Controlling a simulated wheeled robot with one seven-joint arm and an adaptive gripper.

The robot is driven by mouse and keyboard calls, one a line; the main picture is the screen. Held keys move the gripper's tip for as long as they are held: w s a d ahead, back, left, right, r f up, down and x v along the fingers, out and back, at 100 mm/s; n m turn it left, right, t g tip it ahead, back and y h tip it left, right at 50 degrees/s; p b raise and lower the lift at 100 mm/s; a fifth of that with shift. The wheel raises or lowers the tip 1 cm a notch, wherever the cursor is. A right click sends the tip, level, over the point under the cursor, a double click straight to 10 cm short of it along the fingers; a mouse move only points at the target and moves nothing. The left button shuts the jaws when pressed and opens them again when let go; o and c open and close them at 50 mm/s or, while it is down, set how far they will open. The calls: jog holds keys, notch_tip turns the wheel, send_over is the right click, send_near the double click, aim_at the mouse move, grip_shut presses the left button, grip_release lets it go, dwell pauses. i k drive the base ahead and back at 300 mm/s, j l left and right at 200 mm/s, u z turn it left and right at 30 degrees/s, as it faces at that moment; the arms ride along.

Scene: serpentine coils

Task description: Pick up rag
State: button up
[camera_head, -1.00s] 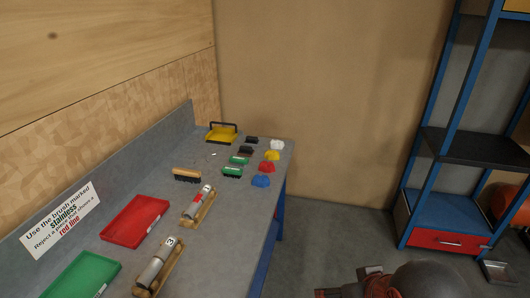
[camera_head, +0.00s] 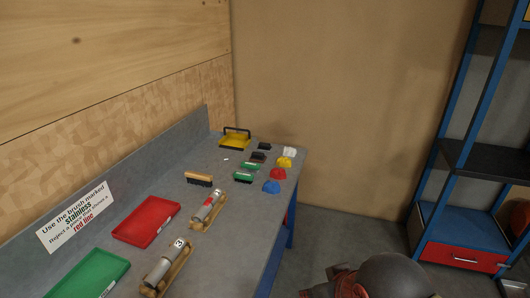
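Several small crumpled cloth-like lumps lie in a row along the right side of the grey bench top: white (camera_head: 289,152), yellow (camera_head: 285,162), red (camera_head: 278,173) and blue (camera_head: 271,187). They look like rags, but they are too small to be sure, and I cannot tell which one is the rag. Nothing touches them. Part of my arm shows at the bottom right, apart from the bench. My gripper's fingers cannot be made out.
The bench (camera_head: 232,245) also holds brushes, a yellow tray (camera_head: 235,139), a red tray (camera_head: 147,221), a green tray (camera_head: 91,274) and two metal cylinders in wooden cradles. A sign (camera_head: 76,216) leans at the back. A blue shelf (camera_head: 466,222) stands right, with floor between.

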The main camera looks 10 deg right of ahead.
aim_at(287, 151)
jog(key=i+l+u, duration=0.35)
jog(key=i+l, duration=0.25)
jog(key=i+l+u, duration=0.35)
jog(key=i+l, duration=0.15)
jog(key=l, duration=0.2)
jog(key=i+l, duration=0.25)
jog(key=l, duration=0.2)
jog(key=i+l, duration=0.25)
jog(key=l, duration=0.15)
jog(key=i+l, duration=0.3)
jog(key=l, duration=0.15)
jog(key=i+l, duration=0.25)
jog(key=l, duration=0.15)
jog(key=i+l, duration=0.25)
jog(key=l, duration=0.2)
jog(key=j+u, duration=0.05)
